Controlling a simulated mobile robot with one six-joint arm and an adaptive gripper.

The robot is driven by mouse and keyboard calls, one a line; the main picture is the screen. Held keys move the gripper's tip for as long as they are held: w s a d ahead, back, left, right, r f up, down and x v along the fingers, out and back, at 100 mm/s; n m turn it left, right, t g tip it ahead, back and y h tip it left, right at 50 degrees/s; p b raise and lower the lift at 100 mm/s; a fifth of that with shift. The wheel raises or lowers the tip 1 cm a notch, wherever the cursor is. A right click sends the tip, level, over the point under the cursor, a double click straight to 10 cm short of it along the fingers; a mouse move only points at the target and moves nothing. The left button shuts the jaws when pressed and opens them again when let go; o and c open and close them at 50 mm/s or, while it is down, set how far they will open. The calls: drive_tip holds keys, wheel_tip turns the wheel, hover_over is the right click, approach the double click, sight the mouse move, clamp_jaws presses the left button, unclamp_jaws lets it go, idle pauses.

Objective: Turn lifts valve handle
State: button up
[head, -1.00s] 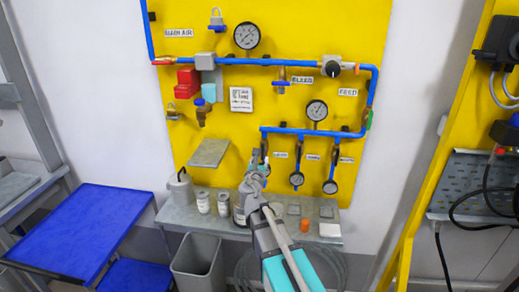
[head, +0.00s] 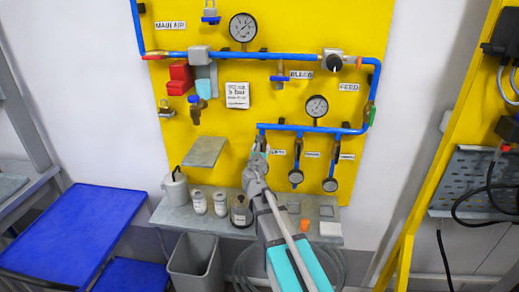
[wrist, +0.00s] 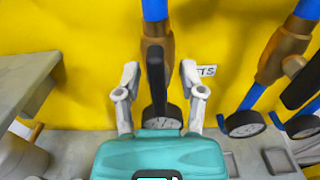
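The lifts valve is the leftmost of three drops from the lower blue pipe. In the wrist view its brass body (wrist: 157,45) hangs under a blue pipe, with a black lifts valve handle (wrist: 155,80) pointing down in front. A partly hidden label ending in "TS" (wrist: 207,71) is beside it. My gripper (wrist: 159,78) is open, one finger on each side of the handle, with gaps visible on both sides. In the head view my gripper (head: 258,155) covers most of this valve. A small gauge (wrist: 162,119) shows below the handle, partly hidden by my gripper.
Two neighbouring valve drops with gauges (head: 296,177) (head: 330,184) hang close to the right. A tilted grey shelf (head: 204,151) juts out at left. Below, a bench (head: 170,213) holds jars (head: 220,203) and small items. A yellow frame (head: 420,190) stands at right.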

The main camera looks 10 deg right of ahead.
drive_tip(key=shift+a, duration=0.1)
clamp_jaws()
drive_tip(key=shift+a, duration=0.2)
drive_tip(key=shift+d, duration=0.2)
